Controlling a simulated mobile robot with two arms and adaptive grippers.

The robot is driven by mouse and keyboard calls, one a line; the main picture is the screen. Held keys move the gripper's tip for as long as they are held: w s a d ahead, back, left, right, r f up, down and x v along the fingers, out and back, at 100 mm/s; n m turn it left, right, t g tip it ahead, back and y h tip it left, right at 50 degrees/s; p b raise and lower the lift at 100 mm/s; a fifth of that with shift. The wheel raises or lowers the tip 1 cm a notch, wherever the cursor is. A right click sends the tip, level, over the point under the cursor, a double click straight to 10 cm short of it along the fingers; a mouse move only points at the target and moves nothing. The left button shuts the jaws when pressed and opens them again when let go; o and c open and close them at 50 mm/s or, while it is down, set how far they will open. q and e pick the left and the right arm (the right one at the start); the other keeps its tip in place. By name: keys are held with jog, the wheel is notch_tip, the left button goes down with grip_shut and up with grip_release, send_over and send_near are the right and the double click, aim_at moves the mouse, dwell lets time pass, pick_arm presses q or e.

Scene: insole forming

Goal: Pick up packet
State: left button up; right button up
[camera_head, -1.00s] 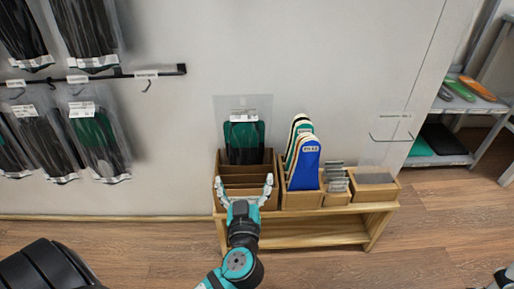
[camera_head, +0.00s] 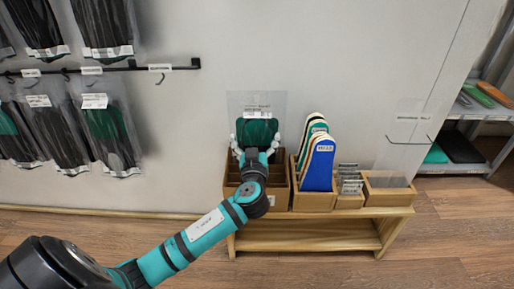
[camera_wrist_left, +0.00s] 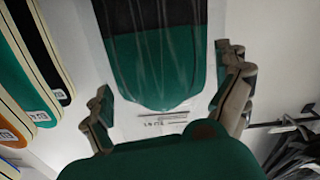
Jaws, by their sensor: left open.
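The packet (camera_head: 258,105) is a clear bag with a dark green and black insole shape and a white label. It stands upright in the left wooden box (camera_head: 228,180) against the wall. My left gripper (camera_head: 257,140) is open in front of it, one finger to each side of its green part. In the left wrist view, the packet (camera_wrist_left: 155,60) fills the middle between the open fingers, with no clear contact on either side. Its lower part in the box is hidden by my arm in the head view. My right gripper is not in view.
Blue, green and cream insole templates (camera_head: 319,160) stand in a box close to the right. Small grey cards (camera_head: 349,182) and another box (camera_head: 388,192) follow along the wooden bench (camera_head: 320,240). More packets hang from a rail (camera_head: 130,67) at upper left.

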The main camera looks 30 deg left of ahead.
pick_arm(q)
jog(key=shift+x, duration=0.9)
jog(key=c, duration=1.5)
jog(key=shift+o, duration=0.2)
